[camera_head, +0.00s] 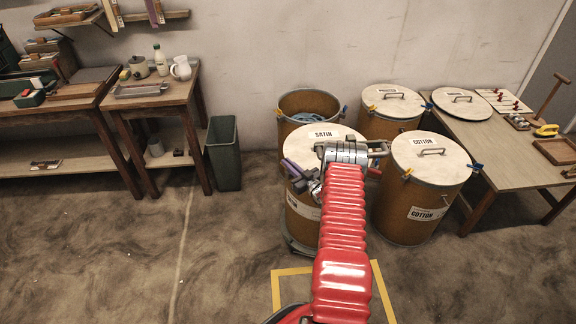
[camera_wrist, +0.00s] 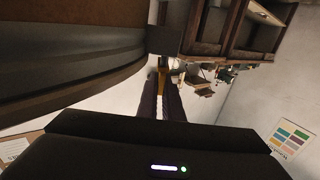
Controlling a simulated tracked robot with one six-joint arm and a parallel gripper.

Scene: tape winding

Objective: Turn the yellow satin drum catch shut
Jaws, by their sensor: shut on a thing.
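The satin drum (camera_head: 302,213) is a brown drum with a pale lid labelled SATIN, partly hidden behind my red arm. My gripper (camera_head: 292,167) is at the left side of its rim, with purple fingers. In the wrist view my gripper (camera_wrist: 163,88) is shut on a small yellow piece, the yellow catch (camera_wrist: 163,70), beside the dark drum wall (camera_wrist: 60,65). Most of the catch is hidden by the fingers, and its angle cannot be told. In the head view the catch itself is not clearly visible.
A grey bin (camera_head: 224,153) and small table (camera_head: 150,103) stand left. A low table (camera_head: 500,150) is at right. The floor at left is clear.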

